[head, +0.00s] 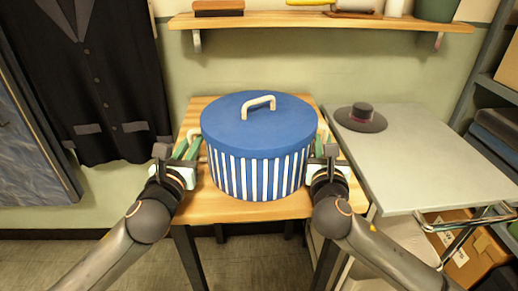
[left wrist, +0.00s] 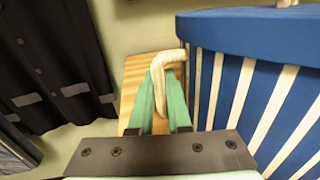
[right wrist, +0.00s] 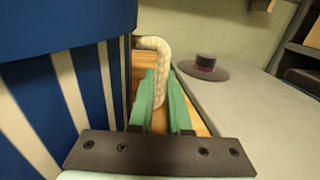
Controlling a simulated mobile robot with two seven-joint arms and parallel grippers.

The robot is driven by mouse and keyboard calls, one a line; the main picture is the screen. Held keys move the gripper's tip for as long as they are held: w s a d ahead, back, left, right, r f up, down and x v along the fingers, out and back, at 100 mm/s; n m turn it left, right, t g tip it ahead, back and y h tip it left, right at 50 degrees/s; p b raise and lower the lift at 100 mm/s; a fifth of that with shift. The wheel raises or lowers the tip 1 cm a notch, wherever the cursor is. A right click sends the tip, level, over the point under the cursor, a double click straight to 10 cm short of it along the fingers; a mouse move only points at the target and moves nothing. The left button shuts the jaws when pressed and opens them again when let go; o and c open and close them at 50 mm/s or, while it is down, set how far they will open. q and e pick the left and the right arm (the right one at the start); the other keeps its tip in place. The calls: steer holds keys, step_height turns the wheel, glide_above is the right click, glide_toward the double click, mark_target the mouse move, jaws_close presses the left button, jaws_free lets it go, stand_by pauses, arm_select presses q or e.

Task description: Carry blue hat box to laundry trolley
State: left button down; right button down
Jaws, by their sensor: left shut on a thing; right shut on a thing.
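The blue hat box (head: 255,140) has a blue lid with a cream top handle and blue and white striped sides. It is upright at the wooden table (head: 200,206); I cannot tell whether it rests on the top or is just above it. My left gripper (head: 188,152) is shut on the cream side handle (left wrist: 168,60) at the box's left. My right gripper (head: 321,148) is shut on the cream side handle (right wrist: 154,44) at its right. The grey-topped surface (head: 430,155) at the right, with a metal rail, may be the laundry trolley.
A dark hat (head: 361,119) lies on the grey top. A wooden shelf (head: 320,22) with several items hangs above the box. A dark jacket (head: 90,80) hangs at the left. Shelving (head: 497,85) stands at the far right, and a cardboard box (head: 462,245) sits below the grey top.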

arm_select(q)
steer(key=shift+r, duration=0.15)
arm_select(e)
steer(key=shift+r, duration=0.15)
